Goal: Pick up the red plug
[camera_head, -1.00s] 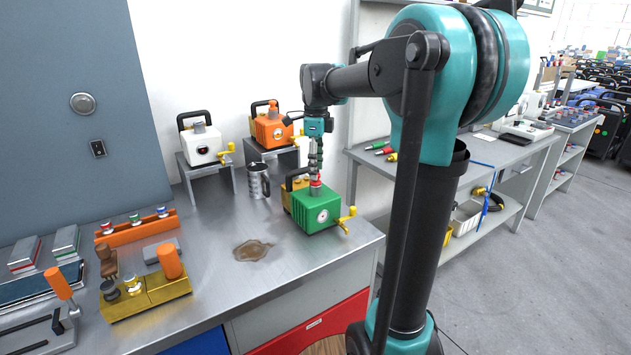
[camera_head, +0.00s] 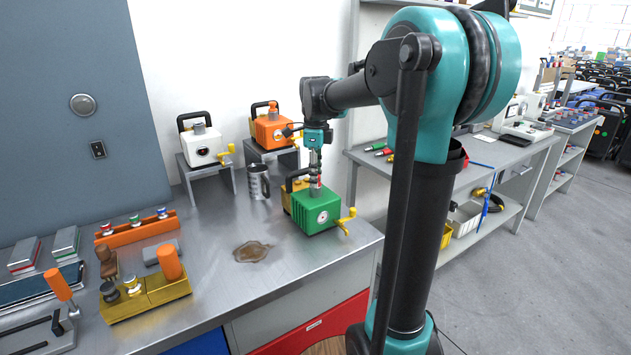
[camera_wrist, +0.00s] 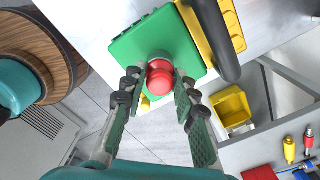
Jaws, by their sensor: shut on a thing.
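The red plug (camera_wrist: 160,78) sits on top of the green box-shaped machine (camera_wrist: 125,48), seen from above in the wrist view. My gripper (camera_wrist: 159,84) has its fingers on both sides of the plug, shut on it. In the head view the gripper (camera_head: 316,183) points down at the green machine (camera_head: 318,215). The fingers hide most of the plug there. I cannot tell whether the plug is lifted off the machine.
A metal mug (camera_head: 258,183) stands left of the green machine, and its yellow crank (camera_head: 346,216) sticks out right. White (camera_head: 201,147) and orange (camera_head: 272,130) machines stand behind on stands. An orange rack (camera_head: 137,231) holds several plugs. A brown puddle (camera_head: 252,252) lies on the bench.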

